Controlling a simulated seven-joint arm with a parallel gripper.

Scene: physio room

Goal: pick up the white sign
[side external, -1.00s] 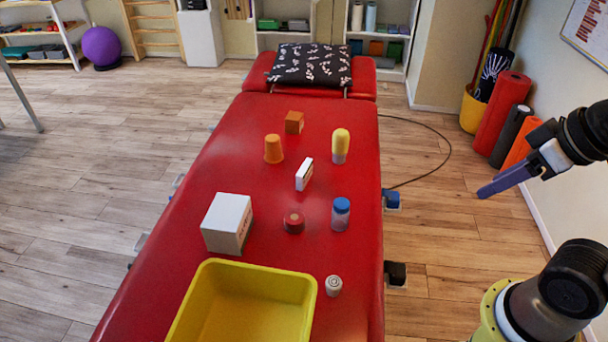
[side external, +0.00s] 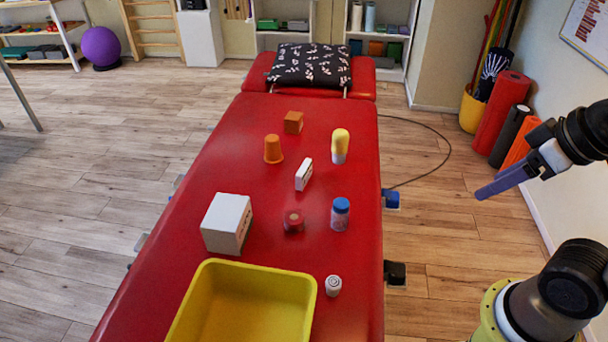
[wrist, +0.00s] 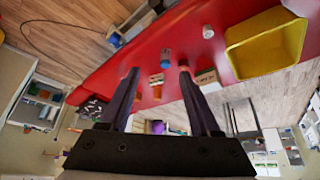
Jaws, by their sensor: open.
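The white sign (side external: 303,175) is a small, thin white block standing upright on the red treatment table (side external: 215,290), near its middle. My gripper (side external: 480,193) is in the air right of the table, well apart from the sign. In the wrist view, its two dark fingers are spread with nothing held between them.
Near the sign are an orange cup (side external: 273,149), a yellow-topped bottle (side external: 340,146), a blue-capped bottle (side external: 340,214), a red round piece (side external: 293,221) and a white box (side external: 227,222). An orange cube (side external: 293,122) stands behind. A yellow bin (side external: 212,268) and small white bottle (side external: 333,286) are in front.

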